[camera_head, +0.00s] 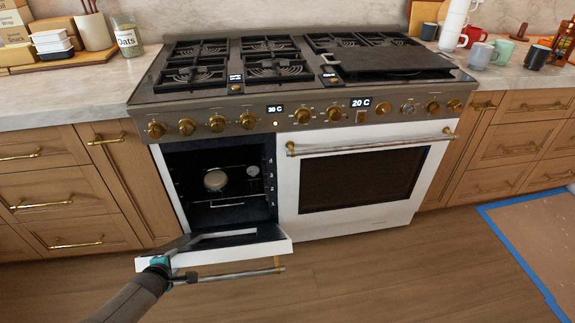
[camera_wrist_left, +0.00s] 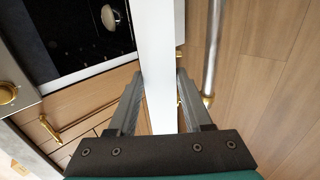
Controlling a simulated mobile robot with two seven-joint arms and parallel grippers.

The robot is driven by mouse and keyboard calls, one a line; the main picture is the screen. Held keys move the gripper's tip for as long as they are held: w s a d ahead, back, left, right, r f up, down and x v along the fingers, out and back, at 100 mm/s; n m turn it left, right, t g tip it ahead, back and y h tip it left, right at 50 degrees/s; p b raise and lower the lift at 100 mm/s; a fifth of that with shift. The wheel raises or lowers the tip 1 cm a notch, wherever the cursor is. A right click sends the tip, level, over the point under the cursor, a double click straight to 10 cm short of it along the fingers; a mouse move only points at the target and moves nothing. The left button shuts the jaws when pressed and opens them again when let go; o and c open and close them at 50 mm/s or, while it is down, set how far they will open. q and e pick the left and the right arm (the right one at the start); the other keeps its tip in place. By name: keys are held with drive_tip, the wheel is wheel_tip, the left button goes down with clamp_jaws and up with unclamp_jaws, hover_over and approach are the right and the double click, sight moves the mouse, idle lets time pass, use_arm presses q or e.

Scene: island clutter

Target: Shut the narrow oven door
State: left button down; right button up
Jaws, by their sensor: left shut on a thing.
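The narrow oven door (camera_head: 262,247) is hinged down and stands wide open in front of the left oven cavity (camera_head: 225,180). Its bar handle (camera_head: 235,273) with brass ends faces the floor side. My left gripper (camera_head: 190,256) is at the door's left side, shut on the white door edge. In the left wrist view the door (camera_wrist_left: 158,60) runs between the two fingers of the gripper (camera_wrist_left: 160,78), and the handle (camera_wrist_left: 212,50) shows to the right. My right gripper is not in view.
The wide oven door (camera_head: 420,190) beside it is closed, with its own handle (camera_head: 370,145). A dark griddle (camera_head: 390,60) lies on the stovetop. Wooden drawers (camera_head: 60,220) flank the range. The floor (camera_head: 390,270) in front is clear; blue tape (camera_head: 520,255) edges a sheet at right.

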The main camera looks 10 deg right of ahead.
use_arm(q)
drive_tip(key=shift+w+r+b, duration=0.35)
drive_tip(key=shift+w+r, duration=0.5)
drive_tip(key=shift+w, duration=0.15)
drive_tip(key=shift+w+d+r+g+b, duration=0.2)
drive_tip(key=shift+w+r+g+b, duration=0.4)
drive_tip(key=shift+w+r+b, duration=0.55)
drive_tip(key=shift+w, duration=0.25)
drive_tip(key=c, duration=0.7)
unclamp_jaws()
drive_tip(key=o, duration=0.5)
drive_tip(key=shift+s, duration=0.1)
drive_tip(key=shift+c, duration=0.2)
drive_tip(key=shift+f, duration=0.1)
drive_tip(key=shift+s+p, duration=0.1)
drive_tip(key=shift+p, duration=0.25)
